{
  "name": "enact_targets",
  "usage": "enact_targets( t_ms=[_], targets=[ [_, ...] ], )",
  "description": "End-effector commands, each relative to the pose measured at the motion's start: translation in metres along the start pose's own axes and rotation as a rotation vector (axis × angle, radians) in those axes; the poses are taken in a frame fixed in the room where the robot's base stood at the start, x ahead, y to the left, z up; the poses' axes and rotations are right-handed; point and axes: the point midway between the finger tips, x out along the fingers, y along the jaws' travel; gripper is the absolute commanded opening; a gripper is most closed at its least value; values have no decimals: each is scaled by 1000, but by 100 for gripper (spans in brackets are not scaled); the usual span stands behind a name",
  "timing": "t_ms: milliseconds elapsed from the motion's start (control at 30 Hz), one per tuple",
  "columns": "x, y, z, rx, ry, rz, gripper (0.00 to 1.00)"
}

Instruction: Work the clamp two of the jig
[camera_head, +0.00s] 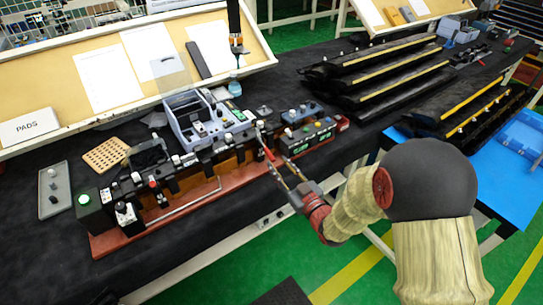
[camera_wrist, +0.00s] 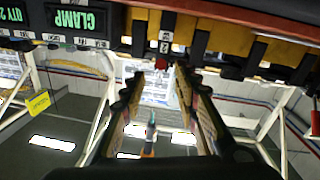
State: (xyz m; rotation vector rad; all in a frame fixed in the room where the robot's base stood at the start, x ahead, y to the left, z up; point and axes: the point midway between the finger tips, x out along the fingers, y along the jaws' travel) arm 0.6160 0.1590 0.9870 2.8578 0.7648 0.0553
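The jig has a red-brown base (camera_head: 170,207) and a row of dark clamps along the dark table. My gripper (camera_head: 279,171) reaches in from the right to the jig's front, near its right end. In the wrist view a dark clamp part labelled 2 (camera_wrist: 165,42) hangs at top centre, with a red tip (camera_wrist: 161,64) below it. My gripper (camera_wrist: 159,77) is open there, its fingers apart on either side of the red tip in the picture. I cannot tell whether they touch it. My gripper partly hides this clamp in the head view.
A display reading CLAMP (camera_wrist: 77,20) is at upper left in the wrist view. A grey-blue box (camera_head: 190,112) stands behind the jig. Black stacked trim strips (camera_head: 385,65) lie to the right. A green-button box (camera_head: 88,208) stands at the jig's left end.

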Motion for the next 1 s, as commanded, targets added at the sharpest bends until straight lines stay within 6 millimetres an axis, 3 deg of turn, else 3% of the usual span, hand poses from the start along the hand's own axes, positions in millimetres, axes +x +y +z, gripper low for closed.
enact_targets(
  t_ms=[167, 600, 1000],
  targets=[
    [10, -2, 1, 1, 14, -5, 31],
    [70, -2, 0, 1, 12, -4, 31],
    [78, -2, 0, 2, 10, -2, 31]
  ],
)
